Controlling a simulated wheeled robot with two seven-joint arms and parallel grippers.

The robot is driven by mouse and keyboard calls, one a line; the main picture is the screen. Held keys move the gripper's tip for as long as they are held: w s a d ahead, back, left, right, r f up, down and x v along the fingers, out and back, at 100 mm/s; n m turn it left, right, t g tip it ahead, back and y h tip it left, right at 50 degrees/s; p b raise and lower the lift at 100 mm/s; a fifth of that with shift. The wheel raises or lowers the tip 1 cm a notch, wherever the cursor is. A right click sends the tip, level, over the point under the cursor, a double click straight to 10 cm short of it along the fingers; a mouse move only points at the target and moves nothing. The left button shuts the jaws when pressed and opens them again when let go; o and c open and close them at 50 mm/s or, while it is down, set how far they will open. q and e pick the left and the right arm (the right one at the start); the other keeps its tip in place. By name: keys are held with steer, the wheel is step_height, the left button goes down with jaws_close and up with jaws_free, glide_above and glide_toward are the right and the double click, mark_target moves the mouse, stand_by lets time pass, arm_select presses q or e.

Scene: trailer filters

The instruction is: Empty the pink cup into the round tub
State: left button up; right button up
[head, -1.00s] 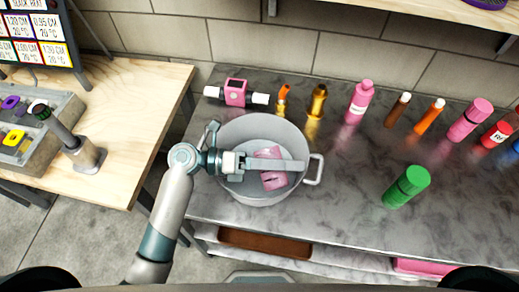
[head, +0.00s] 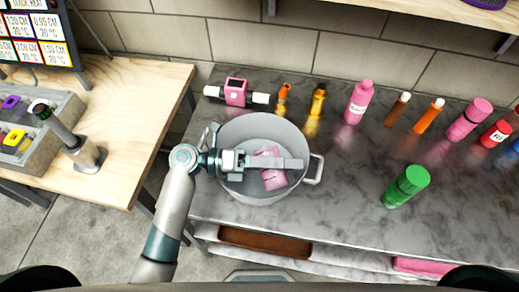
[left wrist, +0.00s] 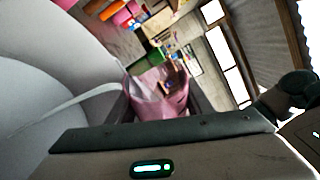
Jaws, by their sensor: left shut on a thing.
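The round tub (head: 232,132) is a grey pot with a side handle, standing on the marble counter. My left gripper (head: 292,164) is over the tub's mouth and shut on the pink cup (head: 272,180). The cup is tilted over the inside of the tub, partly hidden under the gripper in the head view. In the left wrist view the pink cup (left wrist: 158,98) sits between the fingers, with the pale tub wall (left wrist: 50,70) beside it. I cannot make out the cup's contents. My right gripper is not in view.
Several bottles stand on the marble counter (head: 340,215), including a green one (head: 405,186) right of the tub and a pink one (head: 358,102) behind it. A pink device (head: 236,92) lies behind the tub. A wooden table (head: 130,115) is at left.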

arm_select(q)
steer(key=shift+f+n, duration=0.1)
steer(key=shift+n, duration=0.3)
stand_by(0.3)
steer(key=shift+w+a+r+n+h+p, duration=0.15)
steer(key=shift+w+r+n+h+p, duration=0.1)
steer(key=shift+w+n+p, duration=0.15)
steer(key=shift+w+a+r+n+h+p, duration=0.15)
steer(key=shift+w+n+h+p, duration=0.1)
steer(key=shift+w+n, duration=0.2)
stand_by(0.7)
steer(key=shift+w+a+r+n+t+h+p, duration=0.15)
steer(key=shift+w+r+n+h+p, duration=0.2)
steer(key=shift+n+p, duration=0.45)
steer(key=shift+w+r+n+t+h+p, duration=0.2)
steer(key=shift+r+n+p, duration=0.35)
steer(key=shift+n, duration=0.4)
stand_by(1.1)
steer(key=shift+w+a+r+n+t+h+p, duration=0.1)
steer(key=shift+w+r+n+t+h+p, duration=0.1)
steer(key=shift+r+n+p, duration=0.4)
steer(key=shift+w+a+r+n+t+h+p, duration=0.15)
steer(key=shift+r+n+p, duration=0.25)
steer(key=shift+p, duration=0.4)
steer(key=shift+w+r+n+t+p, duration=0.2)
steer(key=shift+n+p, duration=0.1)
steer(key=shift+n, duration=0.25)
steer(key=shift+w+r+n+t+p, duration=0.15)
steer(key=shift+n+p, duration=0.15)
steer(key=shift+n, duration=0.25)
